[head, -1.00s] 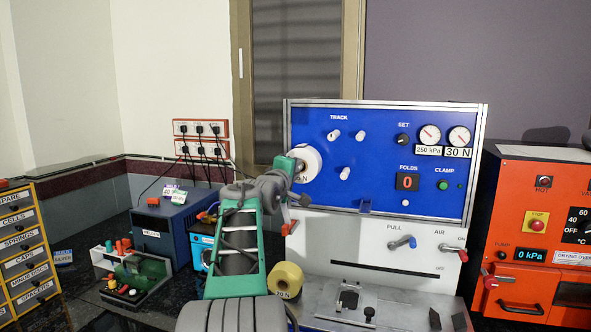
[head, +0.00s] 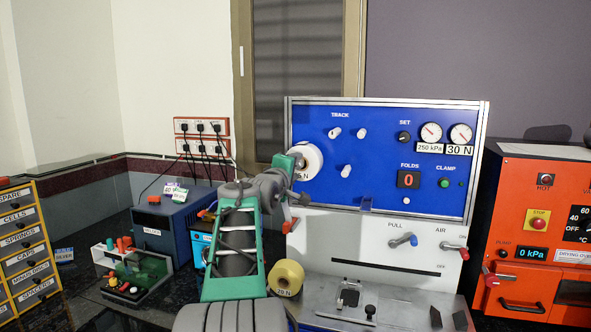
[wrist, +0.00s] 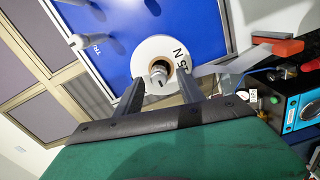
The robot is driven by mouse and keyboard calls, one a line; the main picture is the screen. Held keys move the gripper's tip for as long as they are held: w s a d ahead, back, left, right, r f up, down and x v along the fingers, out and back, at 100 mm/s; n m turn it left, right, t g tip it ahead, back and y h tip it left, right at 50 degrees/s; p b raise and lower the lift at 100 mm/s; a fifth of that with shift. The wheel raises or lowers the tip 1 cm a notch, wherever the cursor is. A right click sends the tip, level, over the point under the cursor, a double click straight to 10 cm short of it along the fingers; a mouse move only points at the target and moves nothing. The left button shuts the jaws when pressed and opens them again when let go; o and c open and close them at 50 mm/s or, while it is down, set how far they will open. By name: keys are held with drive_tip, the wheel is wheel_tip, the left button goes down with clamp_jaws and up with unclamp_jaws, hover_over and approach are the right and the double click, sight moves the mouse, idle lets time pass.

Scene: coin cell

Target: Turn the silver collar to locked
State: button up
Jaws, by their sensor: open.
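The silver collar (wrist: 158,73) shows in the wrist view as a small metal hub at the centre of a white roll (wrist: 180,50) on the blue panel. The roll also shows in the head view (head: 311,162), where my arm hides its left part and its centre. My gripper (wrist: 160,84) is open, its two dark fingers pointing at the roll, one on each side of the collar. I cannot tell whether the fingers touch it. No lock marking on the collar is readable.
White pegs (head: 346,171) stick out of the blue panel (head: 390,140) right of the roll. A yellow roll (head: 287,276) sits below my arm. A red-tipped lever (head: 454,249) is on the machine's right. A blue box (head: 168,225) stands at the left.

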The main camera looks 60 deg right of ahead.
drive_tip(key=s+a+b, duration=0.1)
drive_tip(key=a, duration=0.5)
drive_tip(key=shift+a+b, duration=0.4)
